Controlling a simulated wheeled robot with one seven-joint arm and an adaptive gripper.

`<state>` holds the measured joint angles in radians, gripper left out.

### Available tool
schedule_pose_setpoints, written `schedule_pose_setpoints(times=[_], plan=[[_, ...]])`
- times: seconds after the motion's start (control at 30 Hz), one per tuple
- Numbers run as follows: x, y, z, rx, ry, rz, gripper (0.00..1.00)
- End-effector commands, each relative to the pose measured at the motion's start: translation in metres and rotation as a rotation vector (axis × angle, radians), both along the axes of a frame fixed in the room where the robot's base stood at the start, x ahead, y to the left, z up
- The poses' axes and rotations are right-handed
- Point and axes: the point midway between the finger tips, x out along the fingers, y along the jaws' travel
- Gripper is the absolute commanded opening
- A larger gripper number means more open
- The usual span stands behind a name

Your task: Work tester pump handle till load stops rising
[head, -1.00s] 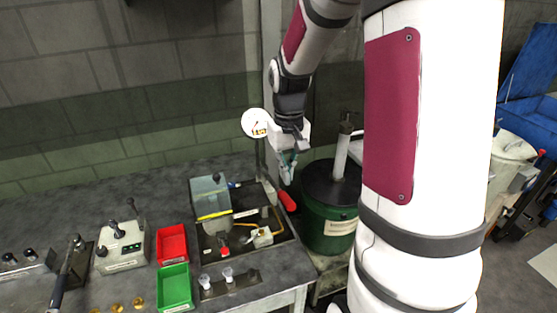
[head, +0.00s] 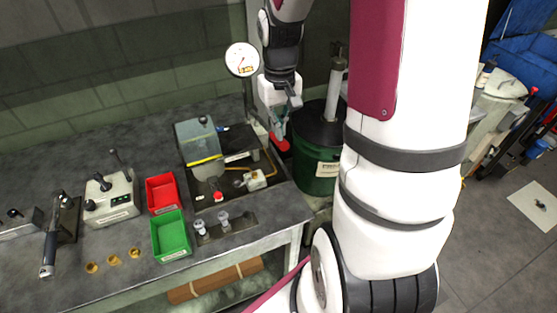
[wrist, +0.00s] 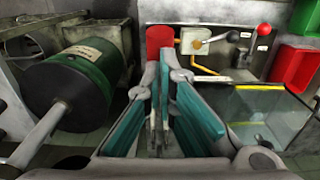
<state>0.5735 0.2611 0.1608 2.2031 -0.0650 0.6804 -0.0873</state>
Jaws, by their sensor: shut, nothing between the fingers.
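The pump handle's red grip (head: 279,143) sticks out at the right side of the tester (head: 284,200), by the bench's edge. In the wrist view the red grip (wrist: 160,38) is just beyond my fingertips. My gripper (head: 279,130) is shut and empty, pointing down above the grip. Its teal-padded fingers also show in the wrist view (wrist: 164,62). Whether the tips touch the grip I cannot tell. The round white load gauge (head: 242,60) stands behind the tester; its dial is too small to read.
A green drum (head: 316,172) stands right of the bench, close to my gripper. A clear guard (head: 199,142) covers the tester's left part. Red (head: 162,193) and green (head: 171,236) bins and a control box (head: 109,198) stand to the left.

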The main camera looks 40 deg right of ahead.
Motion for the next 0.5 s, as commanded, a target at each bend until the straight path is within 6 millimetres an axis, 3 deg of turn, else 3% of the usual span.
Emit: schedule_pose_setpoints(times=[0.5], plan=[[0.0, 0.0, -0.03, 0.0, 0.001, 0.0, 0.0]])
